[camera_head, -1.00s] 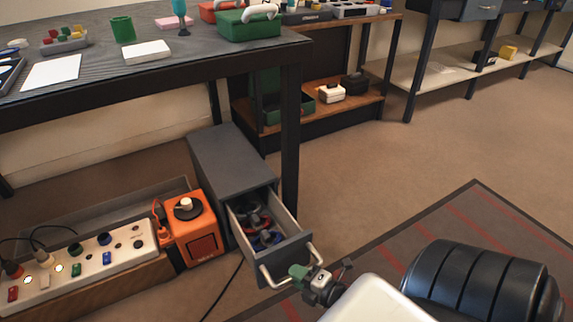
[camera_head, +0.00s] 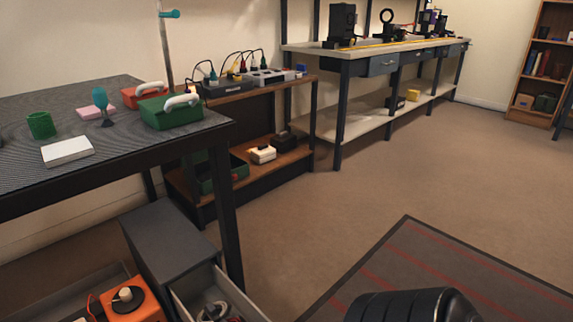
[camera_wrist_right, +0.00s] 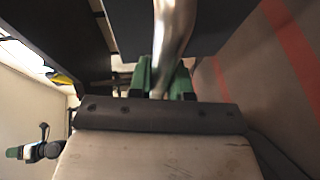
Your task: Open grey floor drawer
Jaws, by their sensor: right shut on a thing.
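The grey floor drawer unit (camera_head: 168,243) stands under the front edge of the left table. Its drawer (camera_head: 192,298) is pulled out, with loose items inside. The drawer's front and handle are below the head view. In the right wrist view my right gripper (camera_wrist_right: 160,78) has its green fingers shut on the pale metal drawer handle (camera_wrist_right: 175,30). The dark drawer front (camera_wrist_right: 215,25) is beyond it. What looks like my left gripper (camera_wrist_right: 32,151) shows at the lower left of the wrist view, apart from the drawer; its fingers are too small to judge.
An orange box (camera_head: 128,308) with a knob sits left of the drawer. A black table leg (camera_head: 226,215) stands close to its right side. A dark mat with red stripes (camera_head: 420,275) lies to the right. Open brown floor (camera_head: 400,180) lies beyond.

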